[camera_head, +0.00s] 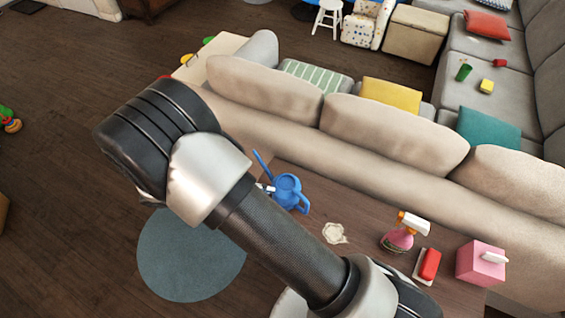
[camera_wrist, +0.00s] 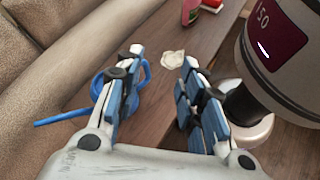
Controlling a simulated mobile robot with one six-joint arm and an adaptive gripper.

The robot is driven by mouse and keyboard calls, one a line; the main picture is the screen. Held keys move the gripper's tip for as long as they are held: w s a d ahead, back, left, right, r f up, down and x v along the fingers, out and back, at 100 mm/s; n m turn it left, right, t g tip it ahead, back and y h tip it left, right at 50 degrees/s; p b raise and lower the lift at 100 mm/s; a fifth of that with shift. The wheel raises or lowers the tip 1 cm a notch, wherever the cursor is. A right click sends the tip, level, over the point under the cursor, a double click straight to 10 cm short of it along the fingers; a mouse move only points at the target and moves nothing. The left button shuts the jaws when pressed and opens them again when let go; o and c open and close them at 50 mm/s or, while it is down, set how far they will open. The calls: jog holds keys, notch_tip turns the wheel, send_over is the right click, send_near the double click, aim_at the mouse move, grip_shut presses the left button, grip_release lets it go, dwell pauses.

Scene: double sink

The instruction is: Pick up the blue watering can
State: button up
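The blue watering can (camera_head: 287,192) stands on the narrow wooden table behind the sofa, its long spout pointing up and left in the head view. In the wrist view the can (camera_wrist: 97,86) is partly hidden behind my left-hand finger, with its spout to the left and its handle loop showing just right of that finger. My gripper (camera_wrist: 161,60) is open, its fingers well apart, with bare tabletop and the white crumpled item visible between them. Whether a finger touches the can, I cannot tell. In the head view my forearm hides most of the gripper.
On the table (camera_head: 345,200) are a white crumpled item (camera_head: 334,233), a pink spray bottle (camera_head: 399,238), a red item (camera_head: 429,264) and a pink tissue box (camera_head: 482,262). The beige sofa back (camera_head: 395,133) runs alongside. A round blue-grey rug (camera_head: 185,262) lies on the floor.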

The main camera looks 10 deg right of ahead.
notch_tip(320, 180, down, 11)
jog(key=s+a+n+t+h, duration=0.2)
jog(key=s+n+t+h, duration=0.1)
jog(key=n+t, duration=0.2)
jog(key=n+t+p, duration=0.1)
jog(key=n+t, duration=0.4)
send_near(307, 207)
jog(key=w+d+f, duration=0.1)
jog(key=w+d, duration=0.1)
jog(key=w+d+f, duration=0.1)
jog(key=d, duration=0.1)
jog(key=shift+w+f, duration=0.15)
jog(key=shift+f, duration=0.15)
jog(key=shift+r+b+x, duration=0.15)
jog(key=shift+x, duration=1.25)
jog(key=shift+r+b+x, duration=0.15)
jog(key=shift+x, duration=1.25)
jog(key=shift+c, duration=0.5)
grip_shut()
